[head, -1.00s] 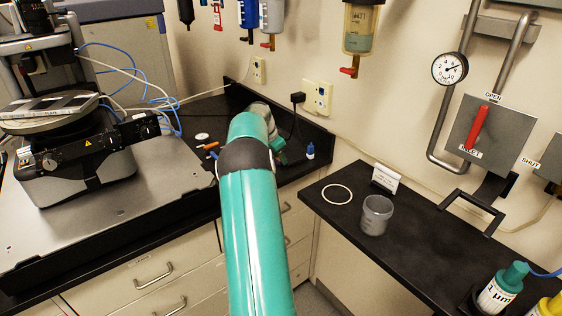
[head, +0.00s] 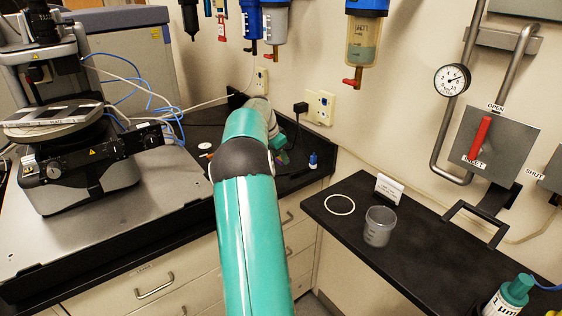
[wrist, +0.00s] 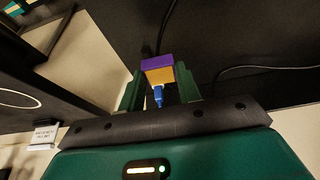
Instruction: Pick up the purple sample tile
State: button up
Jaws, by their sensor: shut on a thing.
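The purple sample tile (wrist: 157,62) shows in the wrist view as a small block with a purple face and a yellow-orange face. It sits between the two green fingers of my gripper (wrist: 159,90), which is shut on it. A small blue piece (wrist: 158,96) shows between the fingers just below the tile; I cannot tell whether it touches it. In the head view my gripper (head: 283,157) is mostly hidden behind my arm, low over the back corner of the black counter, and the tile cannot be made out.
A blue-capped bottle (head: 313,161) stands on the counter just right of my gripper. The profiler (head: 80,160) stands at left, with blue and white cables behind it.

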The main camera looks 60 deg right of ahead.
jog(key=s+a+r, duration=0.3)
jog(key=a+r, duration=0.3)
jog(key=a, duration=0.5)
jog(key=shift+s+r, duration=0.25)
jog(key=shift+r, duration=0.15)
jog(key=o, duration=0.4)
grip_shut()
